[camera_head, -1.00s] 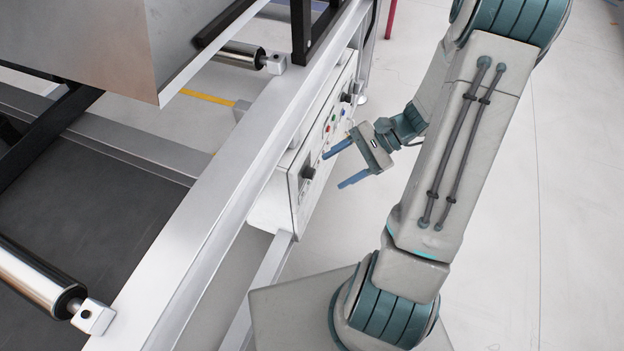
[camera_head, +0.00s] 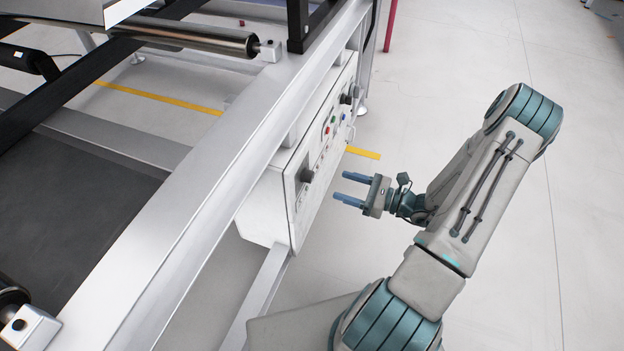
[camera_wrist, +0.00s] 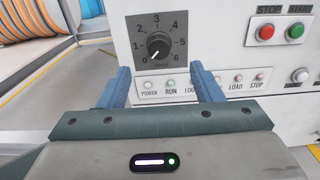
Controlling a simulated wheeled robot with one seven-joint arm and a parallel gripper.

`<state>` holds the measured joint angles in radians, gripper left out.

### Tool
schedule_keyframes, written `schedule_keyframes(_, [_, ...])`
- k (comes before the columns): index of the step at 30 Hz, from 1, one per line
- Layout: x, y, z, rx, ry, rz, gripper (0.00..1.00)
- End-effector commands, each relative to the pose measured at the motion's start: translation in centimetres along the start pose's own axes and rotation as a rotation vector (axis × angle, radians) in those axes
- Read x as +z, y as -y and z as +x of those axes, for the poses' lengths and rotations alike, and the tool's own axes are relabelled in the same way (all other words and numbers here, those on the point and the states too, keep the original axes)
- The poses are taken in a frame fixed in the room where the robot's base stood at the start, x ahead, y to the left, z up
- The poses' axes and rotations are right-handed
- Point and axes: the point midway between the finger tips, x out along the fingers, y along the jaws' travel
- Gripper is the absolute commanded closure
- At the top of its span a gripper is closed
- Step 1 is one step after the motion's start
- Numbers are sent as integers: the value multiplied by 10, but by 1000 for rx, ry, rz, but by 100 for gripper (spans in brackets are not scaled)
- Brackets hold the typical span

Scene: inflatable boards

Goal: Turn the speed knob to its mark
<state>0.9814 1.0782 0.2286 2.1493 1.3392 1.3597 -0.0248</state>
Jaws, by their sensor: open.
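A black round knob (camera_wrist: 158,47) sits on a grey dial plate numbered 0 to 6, on the white control panel in the wrist view. Its white pointer line appears to point lower left, near the 0. No separate target mark can be made out. The near black knob on the panel in the head view (camera_head: 306,175) faces my gripper (camera_head: 341,186). My gripper is open and empty, with its blue fingers toward the panel and a gap before the knob. In the wrist view the fingers (camera_wrist: 160,84) are either side of the knob, which appears above them.
The control box (camera_head: 266,208) hangs below a long metal conveyor rail (camera_head: 215,180). Red and green buttons (camera_wrist: 266,32), small lamps and a second black knob (camera_head: 346,98) are on the panel. Open floor (camera_head: 440,90) lies right of the box.

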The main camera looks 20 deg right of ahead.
Motion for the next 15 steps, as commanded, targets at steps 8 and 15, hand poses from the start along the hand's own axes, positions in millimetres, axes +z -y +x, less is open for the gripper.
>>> schedule_keyframes(8, [-3, -1, 60, 4, 0, -1, 41])
schedule_keyframes(15, [-2, -1, 90, 2, -2, 0, 41])
